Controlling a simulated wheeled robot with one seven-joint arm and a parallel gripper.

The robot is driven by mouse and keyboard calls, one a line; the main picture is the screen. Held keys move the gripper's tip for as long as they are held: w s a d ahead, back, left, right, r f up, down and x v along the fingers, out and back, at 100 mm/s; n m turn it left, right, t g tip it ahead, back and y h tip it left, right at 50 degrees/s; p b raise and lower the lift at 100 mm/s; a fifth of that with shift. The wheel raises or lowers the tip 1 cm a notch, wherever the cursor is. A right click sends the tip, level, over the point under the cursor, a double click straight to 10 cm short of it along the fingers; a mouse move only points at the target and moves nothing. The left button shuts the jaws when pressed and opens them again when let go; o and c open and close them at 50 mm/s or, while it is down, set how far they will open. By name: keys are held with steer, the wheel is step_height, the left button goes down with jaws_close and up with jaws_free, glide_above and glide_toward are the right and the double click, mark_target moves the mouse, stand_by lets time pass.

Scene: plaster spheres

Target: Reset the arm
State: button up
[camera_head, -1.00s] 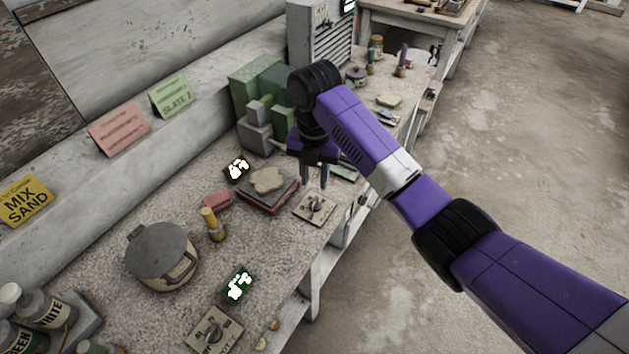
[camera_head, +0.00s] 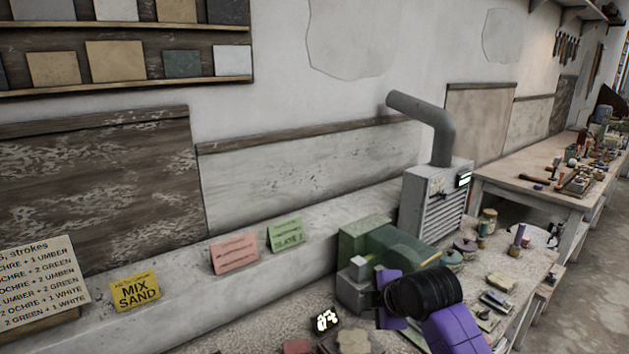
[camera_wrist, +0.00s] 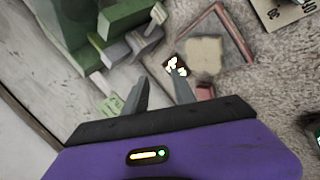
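My arm (camera_head: 452,330) shows at the lower middle right of the head view, purple with a black joint, over the bench. My gripper (camera_wrist: 160,80) shows in the wrist view with its two grey fingers apart and nothing between them. Its fingers are hidden or out of frame in the head view. In the wrist view it hangs above the bench, near the green machine (camera_wrist: 65,30) and a framed tray (camera_wrist: 238,38) with a pale slab (camera_wrist: 204,56).
In the head view the green machine (camera_head: 365,238) and a grey vented unit with a pipe (camera_head: 435,208) stand behind my arm. Cards (camera_head: 134,291) lean on the ledge. A second bench (camera_head: 520,185) is at the right. Free floor (camera_head: 585,310) lies at the lower right.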

steer(key=s+a+m+t+y, duration=0.1)
steer(key=s+a+m+t, duration=0.35)
steer(key=m, duration=0.35)
steer(key=s+d+m+h, duration=0.1)
steer(key=s+d+m, duration=0.2)
steer(key=s, duration=1.4)
steer(key=s+d+m+t+h, duration=0.1)
steer(key=s+d+m, duration=0.3)
steer(key=s, duration=1.2)
steer(key=s+d+m+t+h, duration=0.1)
steer(key=s+d+m, duration=0.3)
steer(key=s, duration=1.3)
steer(key=shift+s+d+f+h+b, duration=0.3)
steer(key=shift+d+h+b, duration=0.1)
